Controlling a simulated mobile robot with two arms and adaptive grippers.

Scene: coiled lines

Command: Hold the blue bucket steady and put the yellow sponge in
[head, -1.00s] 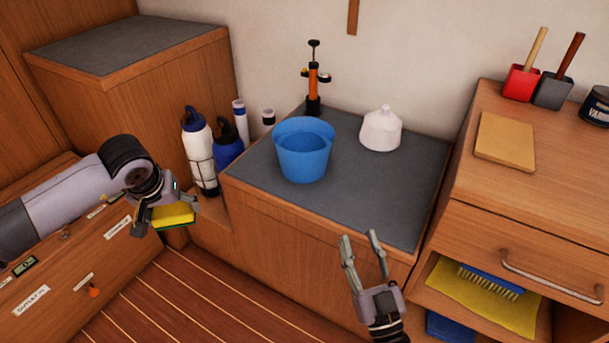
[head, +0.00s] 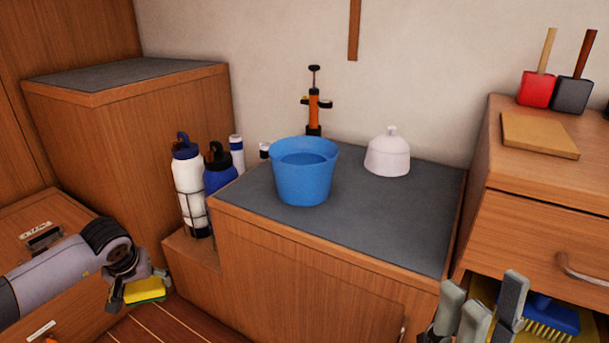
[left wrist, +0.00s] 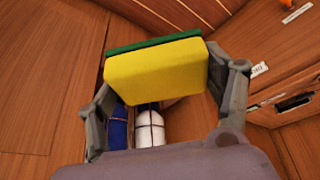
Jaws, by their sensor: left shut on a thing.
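The blue bucket (head: 303,184) stands upright on the grey top of a wooden counter, with nothing touching it. My left gripper (head: 140,284) is at the lower left, shut on the yellow sponge (head: 146,290), away from the bucket and lower than the counter top. In the left wrist view the sponge (left wrist: 157,78), with its green scouring layer, sits between the two fingers (left wrist: 165,92). My right gripper (head: 482,306) is at the bottom right, in front of the counter's right end. Its fingers are apart and empty; its base is cut off by the frame.
A white domed container (head: 388,155) stands right of the bucket, and an orange pump (head: 314,108) behind it. Bottles (head: 187,185) stand in a rack left of the counter. A drawer cabinet (head: 545,235) rises at right.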

